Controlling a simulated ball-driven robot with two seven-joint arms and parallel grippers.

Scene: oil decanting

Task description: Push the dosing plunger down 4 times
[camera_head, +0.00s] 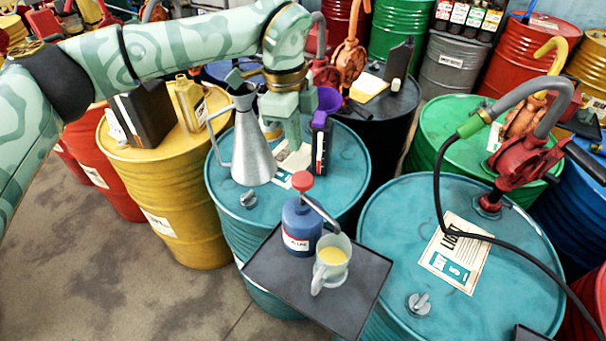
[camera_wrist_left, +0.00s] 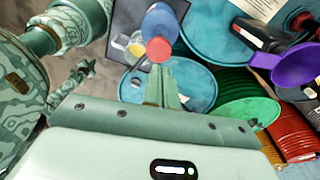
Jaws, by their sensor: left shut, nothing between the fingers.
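The dosing bottle (camera_head: 301,226) is blue with a pale label and a side spout. Its red plunger knob (camera_head: 302,181) stands raised above the body on a short stem. It stands on a dark tray (camera_head: 272,271) next to a clear mug (camera_head: 331,262) holding yellow liquid. My left gripper (camera_head: 293,143) is shut and empty, pointing down, above and slightly behind the knob in the picture, apart from it. In the left wrist view the red knob (camera_wrist_left: 160,49) shows just beyond the fingertips (camera_wrist_left: 163,76), with the blue bottle (camera_wrist_left: 160,22) behind it. My right gripper is not seen.
A metal oil can (camera_head: 253,150) stands left of my gripper. A black-and-purple bottle (camera_head: 321,143) stands close on its right. A teal drum (camera_head: 385,215) with a red pump (camera_head: 520,165) and a black hose is at right. Bare floor lies at lower left.

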